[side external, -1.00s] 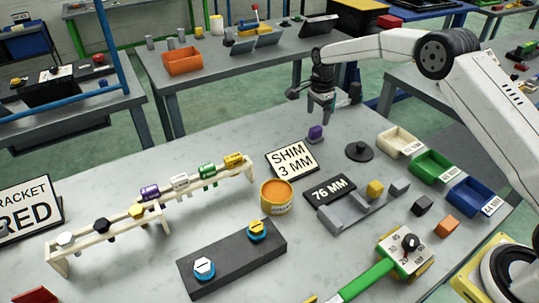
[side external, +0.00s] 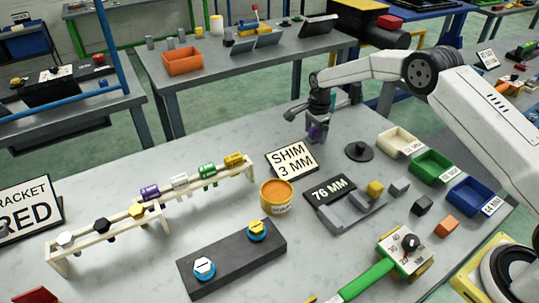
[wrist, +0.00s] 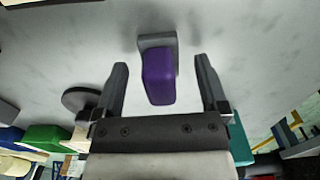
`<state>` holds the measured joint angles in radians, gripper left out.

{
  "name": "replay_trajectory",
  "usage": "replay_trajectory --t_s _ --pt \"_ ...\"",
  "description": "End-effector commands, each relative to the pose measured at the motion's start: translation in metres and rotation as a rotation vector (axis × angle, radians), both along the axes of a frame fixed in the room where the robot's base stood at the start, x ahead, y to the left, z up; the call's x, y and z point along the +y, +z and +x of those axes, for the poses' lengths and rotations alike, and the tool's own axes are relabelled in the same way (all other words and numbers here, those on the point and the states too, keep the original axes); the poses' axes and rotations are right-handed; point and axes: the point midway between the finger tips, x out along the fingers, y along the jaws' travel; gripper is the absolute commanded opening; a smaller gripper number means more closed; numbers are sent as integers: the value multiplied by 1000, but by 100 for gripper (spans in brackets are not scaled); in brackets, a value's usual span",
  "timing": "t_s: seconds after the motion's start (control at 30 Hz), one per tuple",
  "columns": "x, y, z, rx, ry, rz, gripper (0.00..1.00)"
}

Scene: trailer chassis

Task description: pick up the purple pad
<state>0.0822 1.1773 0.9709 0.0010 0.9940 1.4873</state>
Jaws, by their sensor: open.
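The purple pad (side external: 314,132) is a small block on the grey table at the back, behind the "SHIM 3 MM" sign. In the wrist view the purple pad (wrist: 158,77) lies ahead of and between the two fingers, with a grey piece at its far end. My gripper (side external: 317,138) is low at the pad and partly hides it in the side view. In the wrist view my gripper (wrist: 162,75) has its dark fingers spread, one on each side of the pad, with visible gaps. The pad's contact with the table is hard to see.
The "SHIM 3 MM" sign (side external: 291,159) stands in front of the pad.

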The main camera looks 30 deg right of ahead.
Motion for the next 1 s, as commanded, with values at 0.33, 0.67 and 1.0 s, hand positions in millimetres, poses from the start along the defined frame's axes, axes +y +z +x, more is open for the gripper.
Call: replay_trajectory --t_s 0.33,0.67,1.0 --pt "0 -6 0 -1 0 1 93" --pt "0 -5 0 -1 0 0 70" --pt "0 -5 0 -2 0 0 0"
